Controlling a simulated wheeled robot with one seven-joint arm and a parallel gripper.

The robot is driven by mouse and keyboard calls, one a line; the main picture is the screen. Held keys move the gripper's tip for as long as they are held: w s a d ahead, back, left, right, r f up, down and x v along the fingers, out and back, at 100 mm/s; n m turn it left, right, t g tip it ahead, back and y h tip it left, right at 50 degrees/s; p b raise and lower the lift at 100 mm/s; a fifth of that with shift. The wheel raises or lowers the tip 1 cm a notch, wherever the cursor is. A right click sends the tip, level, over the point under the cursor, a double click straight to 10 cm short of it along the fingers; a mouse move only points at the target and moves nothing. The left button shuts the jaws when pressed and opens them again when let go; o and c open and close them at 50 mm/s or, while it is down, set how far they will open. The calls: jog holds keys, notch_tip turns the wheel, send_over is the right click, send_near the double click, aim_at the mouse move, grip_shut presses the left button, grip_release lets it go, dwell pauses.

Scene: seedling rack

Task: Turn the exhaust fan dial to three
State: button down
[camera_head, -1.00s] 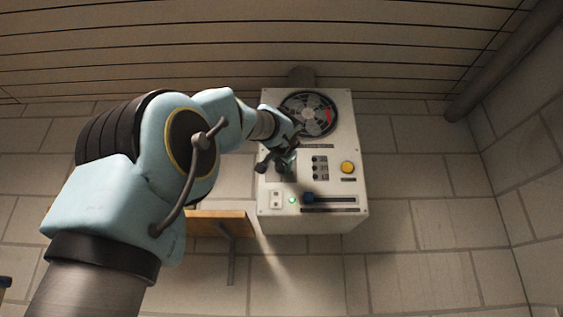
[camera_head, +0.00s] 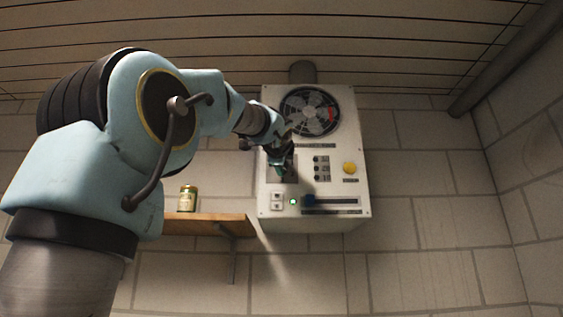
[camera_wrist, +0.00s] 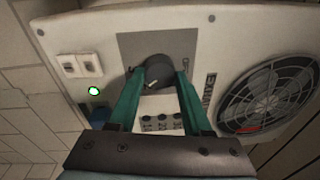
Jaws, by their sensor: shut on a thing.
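The exhaust fan dial (camera_wrist: 159,72) is a dark round knob on a grey plate (camera_wrist: 190,45) of a white control box (camera_head: 347,190). In the wrist view my gripper (camera_wrist: 158,80) has its two green fingers on either side of the dial, shut on it. In the head view my gripper (camera_head: 281,166) is at the box's left part and hides the dial. A light mark shows on the dial's lower edge in the wrist view. The fan (camera_head: 310,111) sits behind a grille above the dial.
The box also bears a yellow button (camera_head: 349,168), a blue slider (camera_head: 310,201), a lit green lamp (camera_head: 293,202), white switches (camera_head: 277,201) and small dark knobs (camera_head: 317,168). A jar (camera_head: 187,198) stands on a wooden shelf (camera_head: 225,217) to the lower left.

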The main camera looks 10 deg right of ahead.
jog(key=shift+m+g, duration=0.3)
jog(key=shift+m, duration=3.5)
jog(key=shift+c, duration=1.7)
grip_release()
jog(key=b+v, duration=0.4)
jog(key=v, duration=0.6)
jog(key=shift+s+a+b, duration=0.2)
jog(key=shift+s+b, duration=0.1)
jog(key=shift+s, duration=0.1)
